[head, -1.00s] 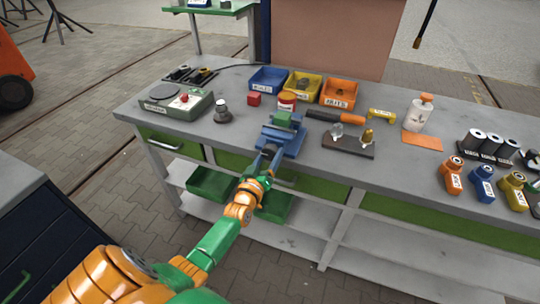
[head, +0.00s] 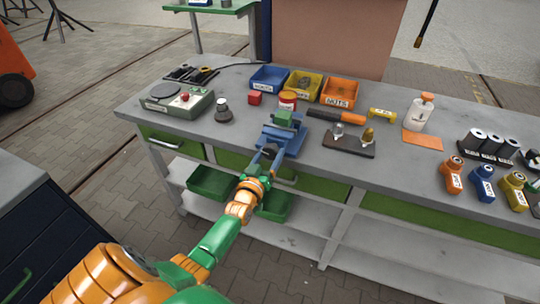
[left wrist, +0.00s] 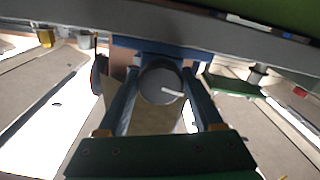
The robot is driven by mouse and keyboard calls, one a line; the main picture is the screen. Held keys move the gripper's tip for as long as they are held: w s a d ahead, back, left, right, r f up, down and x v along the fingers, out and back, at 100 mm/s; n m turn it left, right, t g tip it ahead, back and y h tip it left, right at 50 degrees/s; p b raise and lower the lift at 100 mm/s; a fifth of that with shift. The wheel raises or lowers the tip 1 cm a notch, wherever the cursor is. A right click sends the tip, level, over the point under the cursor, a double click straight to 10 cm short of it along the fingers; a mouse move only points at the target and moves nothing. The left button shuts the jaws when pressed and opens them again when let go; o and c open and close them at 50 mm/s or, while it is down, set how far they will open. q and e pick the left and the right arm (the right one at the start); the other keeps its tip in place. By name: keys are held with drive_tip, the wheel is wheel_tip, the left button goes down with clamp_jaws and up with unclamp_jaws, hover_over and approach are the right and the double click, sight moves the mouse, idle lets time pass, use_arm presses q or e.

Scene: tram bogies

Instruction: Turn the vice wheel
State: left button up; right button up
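The blue vice (head: 284,138) stands at the front edge of the workbench, with a green block (head: 284,118) at its jaws. My left gripper (head: 268,154) reaches up to the vice's front from below. In the left wrist view the vice wheel (left wrist: 161,82) is a grey round disc with a pale bar on its face. The fingers of my left gripper (left wrist: 161,88) lie along both sides of the wheel, and no clear gap shows at its edges. In the head view the wheel is largely hidden by the gripper. My right gripper is in neither view.
On the workbench (head: 235,105) are a grey device (head: 176,101) at left, blue (head: 268,78), yellow and orange bins behind the vice, and an orange-handled tool (head: 336,117) at right. Green trays (head: 212,184) sit on the shelf below, near my arm.

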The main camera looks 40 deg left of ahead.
use_arm(q)
drive_tip(key=o, duration=0.4)
drive_tip(key=shift+c, duration=0.2)
drive_tip(key=v, duration=0.7)
drive_tip(key=shift+p, duration=0.45)
